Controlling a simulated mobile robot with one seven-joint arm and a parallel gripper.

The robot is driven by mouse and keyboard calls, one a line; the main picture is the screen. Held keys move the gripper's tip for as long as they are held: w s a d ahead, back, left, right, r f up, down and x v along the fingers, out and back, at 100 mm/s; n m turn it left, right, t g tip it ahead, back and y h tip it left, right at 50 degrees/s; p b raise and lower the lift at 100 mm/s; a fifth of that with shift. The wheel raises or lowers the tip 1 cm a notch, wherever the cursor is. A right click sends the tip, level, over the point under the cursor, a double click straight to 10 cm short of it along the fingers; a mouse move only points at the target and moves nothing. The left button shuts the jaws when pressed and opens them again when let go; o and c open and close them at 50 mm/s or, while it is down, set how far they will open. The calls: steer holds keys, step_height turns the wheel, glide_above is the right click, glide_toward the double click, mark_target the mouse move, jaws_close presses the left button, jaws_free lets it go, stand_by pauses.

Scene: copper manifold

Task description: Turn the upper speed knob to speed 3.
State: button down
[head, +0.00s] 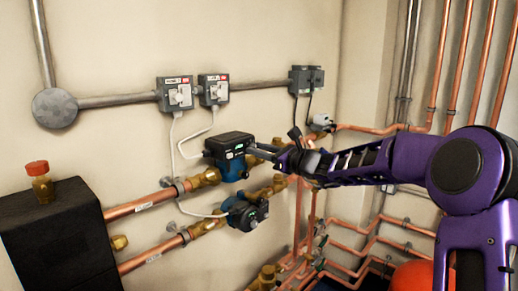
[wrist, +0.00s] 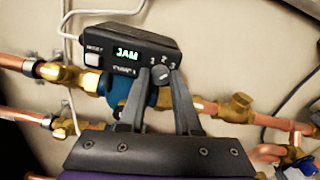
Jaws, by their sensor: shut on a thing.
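The upper pump (head: 230,145) is blue with a black control box and sits on the upper copper pipe. The small round upper speed knob (wrist: 160,74) is below the numerals 1, 2 and 3. I cannot tell which numeral it points at. My gripper (wrist: 162,76) has one finger on each side of the knob and is shut on it. In the head view my gripper (head: 262,150) reaches the pump from the right and hides the knob.
A lower pump (head: 242,213) sits just below on a second pipe. Two grey switch boxes (head: 175,94) (head: 213,90) are on the wall above, with cables hanging to the pumps. Copper pipes fill the right.

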steer(key=c, duration=0.6)
jaws_free()
steer(key=v, duration=1.7)
steer(key=shift+s+d, duration=0.2)
